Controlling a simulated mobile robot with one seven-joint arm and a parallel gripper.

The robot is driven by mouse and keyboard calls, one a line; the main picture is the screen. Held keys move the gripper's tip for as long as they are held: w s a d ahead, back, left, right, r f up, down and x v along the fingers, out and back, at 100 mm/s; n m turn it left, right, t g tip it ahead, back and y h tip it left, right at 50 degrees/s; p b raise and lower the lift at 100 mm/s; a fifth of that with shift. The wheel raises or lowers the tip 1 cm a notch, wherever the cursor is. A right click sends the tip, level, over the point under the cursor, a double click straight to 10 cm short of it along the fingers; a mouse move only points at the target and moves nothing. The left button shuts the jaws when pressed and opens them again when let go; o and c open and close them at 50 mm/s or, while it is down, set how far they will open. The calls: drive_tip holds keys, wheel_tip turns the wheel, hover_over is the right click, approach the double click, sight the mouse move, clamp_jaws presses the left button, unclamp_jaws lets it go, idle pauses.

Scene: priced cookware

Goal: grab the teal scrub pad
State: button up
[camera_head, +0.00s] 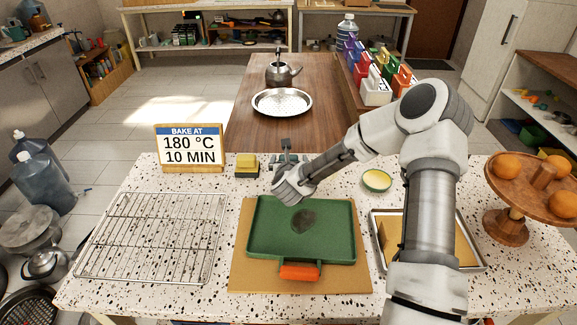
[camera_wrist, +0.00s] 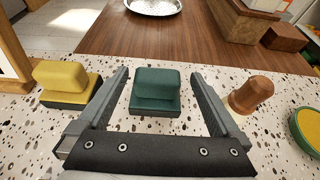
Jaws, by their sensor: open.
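The teal scrub pad (camera_wrist: 156,88) stands on the speckled counter in the wrist view, a block on a wider dark base. My gripper (camera_wrist: 160,75) is open, with one finger on each side of the pad and visible gaps on both sides. The pad sits between the fingers and is not held. In the head view my gripper (camera_head: 290,158) is at the counter's far edge, behind the green tray, and the pad is too small and covered there to make out clearly.
A yellow scrub pad (camera_wrist: 66,76) stands left of my gripper. A brown wooden knob-like piece (camera_wrist: 250,93) is close on the right, with a round yellow-green item (camera_head: 376,180) beyond. A green tray (camera_head: 258,245) lies under my arm. A wooden table (camera_head: 245,118) adjoins behind.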

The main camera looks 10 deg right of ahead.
drive_tip(key=shift+p+x, duration=0.3)
drive_tip(key=shift+x, duration=2.35)
drive_tip(key=shift+a, duration=0.1)
drive_tip(key=c, duration=1.3)
